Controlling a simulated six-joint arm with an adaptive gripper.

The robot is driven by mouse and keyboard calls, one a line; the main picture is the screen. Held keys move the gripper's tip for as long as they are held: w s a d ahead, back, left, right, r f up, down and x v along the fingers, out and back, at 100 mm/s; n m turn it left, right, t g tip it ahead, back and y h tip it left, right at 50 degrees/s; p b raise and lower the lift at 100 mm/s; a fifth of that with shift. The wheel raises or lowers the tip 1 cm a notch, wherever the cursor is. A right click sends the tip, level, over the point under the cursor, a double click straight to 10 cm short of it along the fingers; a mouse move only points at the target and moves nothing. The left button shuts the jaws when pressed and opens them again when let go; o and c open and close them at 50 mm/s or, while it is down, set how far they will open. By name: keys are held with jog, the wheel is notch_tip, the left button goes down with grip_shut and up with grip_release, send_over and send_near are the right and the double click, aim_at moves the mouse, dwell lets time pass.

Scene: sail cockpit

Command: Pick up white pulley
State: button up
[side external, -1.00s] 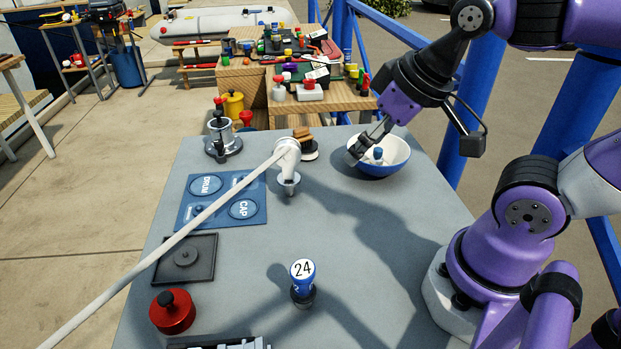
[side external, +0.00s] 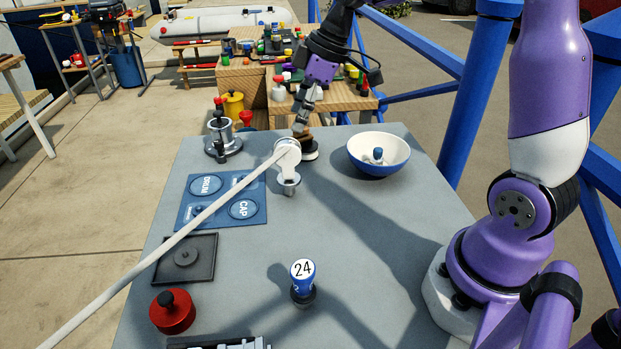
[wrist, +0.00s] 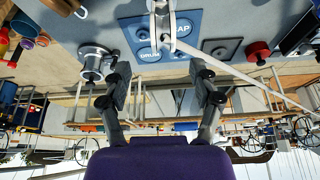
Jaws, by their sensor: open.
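My gripper (side external: 299,127) is left of the bowl, over the back of the table, close above or behind a brown-topped block (side external: 304,139). In the wrist view my gripper (wrist: 160,80) has its fingers wide apart with nothing between them. The bowl is not clearly visible in the wrist view.
A metal winch (side external: 222,138), a blue board (side external: 220,212), a dark tray (side external: 205,262), a red knobbed piece (side external: 172,311) and a blue 24 stamp (side external: 302,274) stand around. The right middle is clear.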

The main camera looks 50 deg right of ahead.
aim_at(290, 141)
jog(key=x, duration=0.7)
jog(key=shift+s+a+f, duration=0.15)
jog(key=shift+s+f, duration=0.05)
jog(key=shift+f, duration=0.25)
grip_shut()
